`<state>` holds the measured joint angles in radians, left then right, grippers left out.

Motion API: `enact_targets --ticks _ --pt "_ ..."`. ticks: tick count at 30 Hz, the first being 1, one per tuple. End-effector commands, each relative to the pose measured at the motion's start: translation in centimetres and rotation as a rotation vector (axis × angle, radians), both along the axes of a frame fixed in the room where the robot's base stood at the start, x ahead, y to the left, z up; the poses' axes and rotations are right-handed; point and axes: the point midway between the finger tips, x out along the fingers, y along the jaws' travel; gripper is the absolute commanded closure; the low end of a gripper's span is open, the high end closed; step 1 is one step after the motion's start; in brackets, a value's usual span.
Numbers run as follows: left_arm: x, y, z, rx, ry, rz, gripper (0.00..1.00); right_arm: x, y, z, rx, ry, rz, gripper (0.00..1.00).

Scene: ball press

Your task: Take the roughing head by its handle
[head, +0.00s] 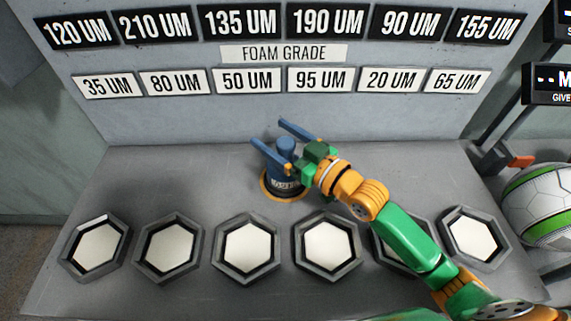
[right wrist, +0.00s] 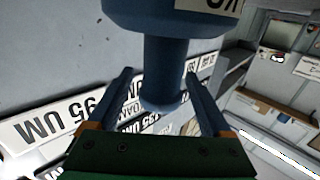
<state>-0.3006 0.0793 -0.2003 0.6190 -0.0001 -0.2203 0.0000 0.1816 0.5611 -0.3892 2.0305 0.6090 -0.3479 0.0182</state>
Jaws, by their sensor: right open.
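The roughing head (head: 284,184) stands on the grey bench, a dark blue round body with a label and an orange rim at its base. Its blue handle (head: 286,147) rises from the top. My right gripper (head: 267,132) is open at the handle, its two blue fingers spread with the handle between them. In the right wrist view the handle (right wrist: 163,65) shows between the open fingers (right wrist: 159,73), with a visible gap on each side. Part of the roughing head is hidden behind my right gripper in the head view. My left gripper is not in view.
Several grey hexagonal frames with white pads (head: 248,248) line the bench front; my right arm passes over one at the right. A back panel carries grade labels around a FOAM GRADE sign (head: 284,53). A white and green ball (head: 544,205) sits at the right. The bench left of the head is clear.

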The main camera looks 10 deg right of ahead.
Motion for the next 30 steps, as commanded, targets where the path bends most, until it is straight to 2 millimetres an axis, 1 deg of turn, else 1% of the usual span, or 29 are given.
enact_targets --ticks 2,7,8,9,11,12,14,15,16,17,30 --pt "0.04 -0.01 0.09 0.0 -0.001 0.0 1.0 0.39 0.33 0.04 0.0 0.0 0.001 0.17" --pt "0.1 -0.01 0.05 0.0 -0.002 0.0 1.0 0.38 0.33 -0.04 -0.001 0.001 0.001 0.17" --pt "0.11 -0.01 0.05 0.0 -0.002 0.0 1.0 0.39 0.32 -0.04 -0.001 0.001 0.001 0.22" --pt "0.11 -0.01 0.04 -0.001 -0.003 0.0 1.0 0.38 0.31 -0.04 -0.001 0.001 0.001 0.33" --pt "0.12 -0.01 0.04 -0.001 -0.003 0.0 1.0 0.37 0.31 -0.04 -0.001 0.001 0.001 0.49" --pt "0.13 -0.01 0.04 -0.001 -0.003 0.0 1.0 0.38 0.3 -0.03 -0.001 0.001 0.001 0.6" --pt "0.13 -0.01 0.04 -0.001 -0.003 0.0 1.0 0.38 0.3 -0.03 -0.001 0.001 0.001 0.76" --pt "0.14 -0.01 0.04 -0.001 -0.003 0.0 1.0 0.37 0.29 -0.03 -0.001 0.001 0.001 0.87" --pt "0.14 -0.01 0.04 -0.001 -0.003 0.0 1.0 0.37 0.29 -0.03 -0.001 0.001 0.001 0.95" --pt "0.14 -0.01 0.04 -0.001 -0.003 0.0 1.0 0.37 0.29 -0.03 -0.001 0.001 0.001 1.0" --pt "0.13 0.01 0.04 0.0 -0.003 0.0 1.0 0.37 0.28 -0.01 0.0 0.0 0.001 1.0"
